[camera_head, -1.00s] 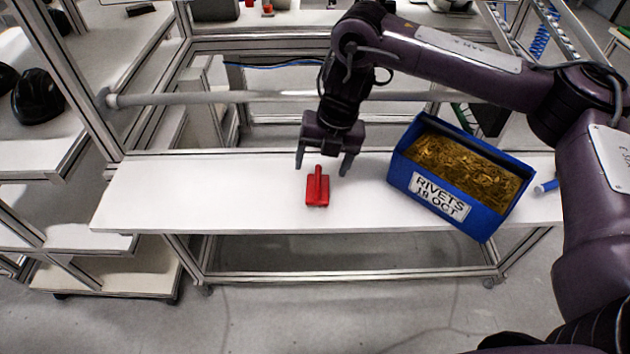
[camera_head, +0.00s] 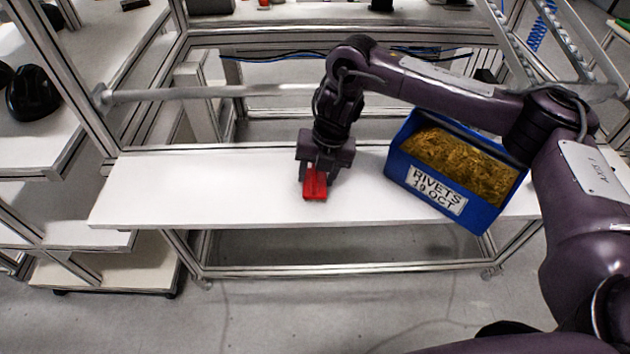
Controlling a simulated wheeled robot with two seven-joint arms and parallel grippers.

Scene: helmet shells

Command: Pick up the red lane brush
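The red lane brush (camera_head: 315,188) lies on the white worktop near its middle, with its head toward the front. My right gripper (camera_head: 317,180) is directly over it, pointing down. Its fingers reach down around the back part of the brush, and its handle is mostly hidden behind them. I cannot tell whether the fingers touch the brush or have shut on it. The brush appears to rest on the worktop. My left gripper is not in view.
A blue bin (camera_head: 440,205) of rivets, labelled "RIVETS 19 OCT", stands tilted in view just right of my gripper. The white worktop (camera_head: 200,190) is clear to the left. A horizontal rail (camera_head: 220,92) runs behind it. A black helmet shell (camera_head: 33,95) sits on the left shelf.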

